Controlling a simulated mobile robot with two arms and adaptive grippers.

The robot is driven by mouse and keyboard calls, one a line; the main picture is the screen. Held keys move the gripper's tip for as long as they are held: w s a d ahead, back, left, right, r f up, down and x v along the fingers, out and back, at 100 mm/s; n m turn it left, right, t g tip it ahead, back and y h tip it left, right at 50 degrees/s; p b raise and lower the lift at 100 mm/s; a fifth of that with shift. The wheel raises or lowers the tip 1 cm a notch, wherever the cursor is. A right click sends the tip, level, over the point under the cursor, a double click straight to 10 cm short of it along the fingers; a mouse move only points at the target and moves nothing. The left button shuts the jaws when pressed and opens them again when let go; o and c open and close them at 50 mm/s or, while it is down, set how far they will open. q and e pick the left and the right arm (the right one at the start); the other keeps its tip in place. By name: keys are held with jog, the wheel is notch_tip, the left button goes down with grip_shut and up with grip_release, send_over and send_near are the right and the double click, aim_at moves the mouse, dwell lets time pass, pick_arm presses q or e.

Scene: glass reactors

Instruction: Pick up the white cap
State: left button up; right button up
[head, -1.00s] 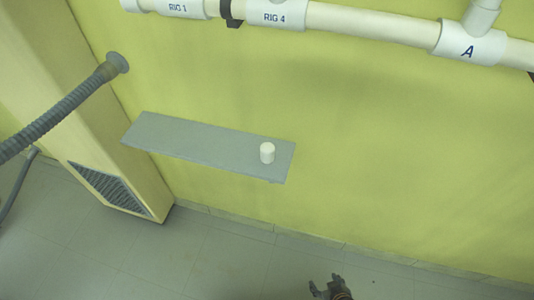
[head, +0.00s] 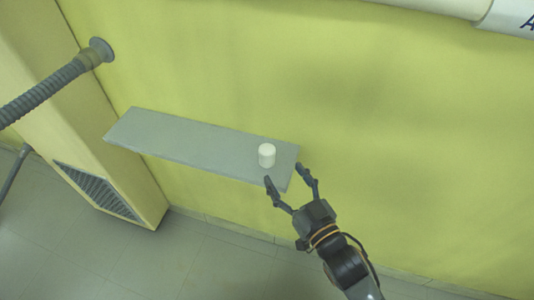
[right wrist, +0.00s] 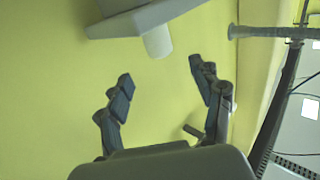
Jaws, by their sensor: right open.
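The white cap (head: 267,155) is a small white cylinder standing upright near the right end of the grey wall shelf (head: 190,140). My right gripper (head: 287,174) is open and empty at the shelf's front edge, with its fingers spread and pointing toward the cap. The fingertips appear close to the cap but do not hold it. In the right wrist view the cap (right wrist: 158,42) is ahead of the open fingers, roughly between their lines and apart from both. My left gripper is not in view.
A yellow-green wall (head: 400,130) stands behind the shelf. A grey corrugated hose (head: 50,97) comes off the pillar at the left. A white pipe (head: 440,6) runs along the top right. The rest of the shelf is bare.

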aim_at(271, 157)
jog(key=x, duration=0.9)
jog(key=shift+w+a+f, duration=0.2)
jog(key=shift+w+f, duration=0.1)
jog(key=c, duration=1.3)
jog(key=shift+r+p, duration=0.1)
jog(key=shift+p, duration=0.2)
